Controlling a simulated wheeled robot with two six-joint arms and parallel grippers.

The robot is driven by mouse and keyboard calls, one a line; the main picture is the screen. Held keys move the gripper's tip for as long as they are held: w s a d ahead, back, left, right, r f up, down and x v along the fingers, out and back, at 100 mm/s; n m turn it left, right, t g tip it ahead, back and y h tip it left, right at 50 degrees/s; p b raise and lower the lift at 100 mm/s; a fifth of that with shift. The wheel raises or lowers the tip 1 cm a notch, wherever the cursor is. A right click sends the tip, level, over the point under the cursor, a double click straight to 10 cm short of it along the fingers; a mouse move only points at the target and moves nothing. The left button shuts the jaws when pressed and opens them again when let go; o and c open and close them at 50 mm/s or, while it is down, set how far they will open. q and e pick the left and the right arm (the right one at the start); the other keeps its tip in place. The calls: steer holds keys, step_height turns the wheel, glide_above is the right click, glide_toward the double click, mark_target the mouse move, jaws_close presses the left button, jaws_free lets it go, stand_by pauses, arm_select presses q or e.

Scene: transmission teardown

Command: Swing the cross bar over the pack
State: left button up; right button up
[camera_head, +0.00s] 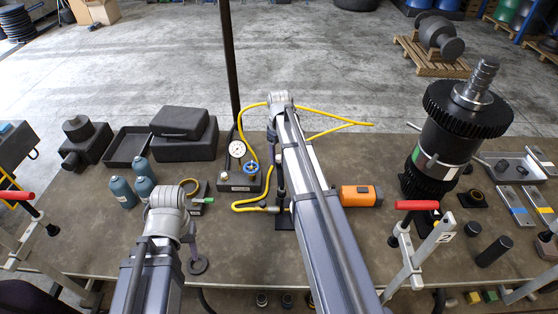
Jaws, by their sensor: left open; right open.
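The pack is a dark stack of toothed gears (445,140) on a bright stepped shaft. It stands upright, leaning to the right in the picture, on the right of the bench. A tall black post (229,60) rises behind the bench's middle and runs out of the top of the picture. I cannot make out a cross bar clearly. My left gripper (166,200) is at the front left, away from the pack. My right gripper (278,103) is near the middle, left of the pack. Both are open; their fingertips are mostly hidden behind the wrists.
A gauge unit (240,176) with a yellow hose (260,203) sits mid-bench. An orange-ended cylinder (360,196) lies between my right arm and the pack. Dark cases (182,137) and blue-grey bottles (122,190) stand left. A red-handled clamp (416,206) is at the front right.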

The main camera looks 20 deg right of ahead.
steer(key=shift+f, duration=0.1)
steer(key=shift+c, duration=0.4)
jaws_close()
stand_by(1.0)
